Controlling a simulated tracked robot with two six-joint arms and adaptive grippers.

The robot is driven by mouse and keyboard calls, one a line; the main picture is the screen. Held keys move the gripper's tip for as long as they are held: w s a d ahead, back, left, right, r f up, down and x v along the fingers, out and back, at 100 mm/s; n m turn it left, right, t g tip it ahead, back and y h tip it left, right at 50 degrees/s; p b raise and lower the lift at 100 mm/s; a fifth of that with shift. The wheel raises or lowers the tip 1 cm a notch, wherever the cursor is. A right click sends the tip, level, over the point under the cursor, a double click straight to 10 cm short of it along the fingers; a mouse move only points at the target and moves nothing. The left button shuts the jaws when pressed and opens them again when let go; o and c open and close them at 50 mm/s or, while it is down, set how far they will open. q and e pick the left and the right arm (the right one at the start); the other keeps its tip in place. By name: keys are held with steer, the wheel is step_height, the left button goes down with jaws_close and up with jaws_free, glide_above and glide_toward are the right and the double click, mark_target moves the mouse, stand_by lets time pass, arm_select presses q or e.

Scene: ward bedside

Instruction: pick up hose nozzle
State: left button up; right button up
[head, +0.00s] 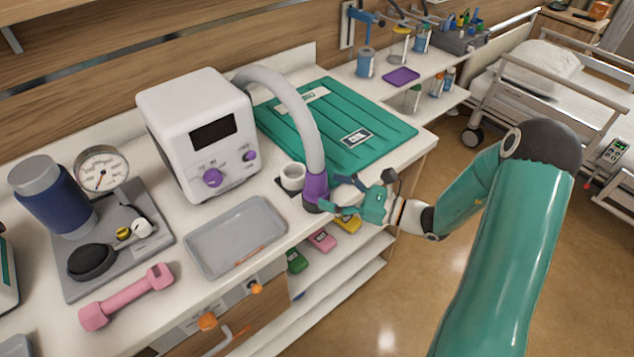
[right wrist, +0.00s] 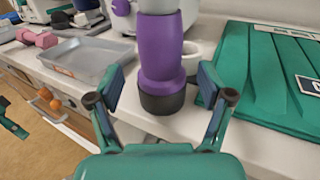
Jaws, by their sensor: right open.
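The hose nozzle (head: 316,190) is purple with a black end, at the lower end of a thick grey hose (head: 297,105) from the white machine. It stands upright near the front edge of the white counter. In the right wrist view the nozzle (right wrist: 160,52) is centred between the fingers. My right gripper (head: 339,194) is open, just right of the nozzle, with its fingertips at either side of it. In the right wrist view the open gripper (right wrist: 163,90) shows a gap between each finger and the nozzle. My left gripper is not in the head view.
A white machine (head: 187,110) stands behind the nozzle. A white cup (head: 292,177) is close beside the nozzle. A grey tray (head: 225,225) lies to the left, a green ribbed panel (head: 350,105) behind to the right. Below are shelves with small coloured boxes.

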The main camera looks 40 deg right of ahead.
mark_target(326, 189)
steer(key=p+x, duration=0.1)
steer(key=x, duration=0.3)
steer(key=shift+w+a+f+p, duration=0.15)
steer(key=shift+w+p, duration=0.15)
steer(key=shift+w, duration=0.05)
steer(key=c, duration=1.3)
